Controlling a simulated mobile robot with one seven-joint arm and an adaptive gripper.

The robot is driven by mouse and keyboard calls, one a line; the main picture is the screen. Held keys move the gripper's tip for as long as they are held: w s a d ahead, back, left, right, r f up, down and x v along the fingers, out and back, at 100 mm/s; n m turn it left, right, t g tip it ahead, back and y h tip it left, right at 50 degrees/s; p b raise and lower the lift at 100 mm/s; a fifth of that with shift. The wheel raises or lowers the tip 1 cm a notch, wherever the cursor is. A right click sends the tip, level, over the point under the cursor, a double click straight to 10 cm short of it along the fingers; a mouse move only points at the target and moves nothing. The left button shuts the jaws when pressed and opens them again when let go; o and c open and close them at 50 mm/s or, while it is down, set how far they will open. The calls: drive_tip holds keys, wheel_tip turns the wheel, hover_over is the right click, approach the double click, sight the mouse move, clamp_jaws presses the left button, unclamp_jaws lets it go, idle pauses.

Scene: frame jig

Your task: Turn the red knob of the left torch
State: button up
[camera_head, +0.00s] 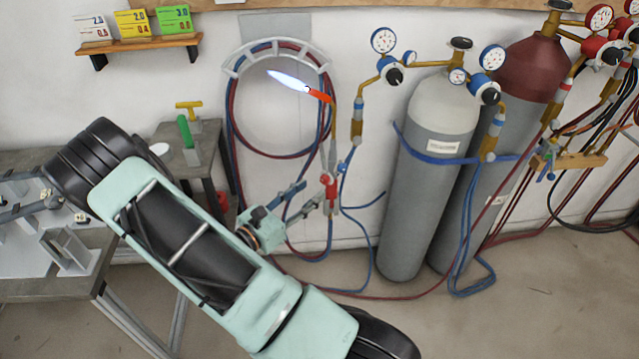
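A lit torch (332,150) hangs upright in front of the wall, left of the gas cylinders. A blue-white flame (290,80) points up and left from its orange-red tip (318,95). A red knob (328,182) sits on the lower part of the torch. My gripper (312,194) reaches up from the lower left, its fingers apart and their tips close to the knob's left side. Whether they touch the knob I cannot tell. No other torch is clearly visible.
Red and blue hoses loop over a wall holder (275,48) and trail to the floor. Grey cylinders (430,180) with gauges stand at right. A metal table (50,265) and a small stand (205,150) with green and yellow handles are at left.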

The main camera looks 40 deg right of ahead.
sight(323, 181)
drive_tip(key=shift+w+d, duration=0.25)
drive_tip(key=shift+d, duration=0.9)
drive_tip(key=shift+w+d, duration=0.2)
drive_tip(key=shift+d, duration=0.9)
drive_tip(key=shift+c, duration=0.2)
clamp_jaws()
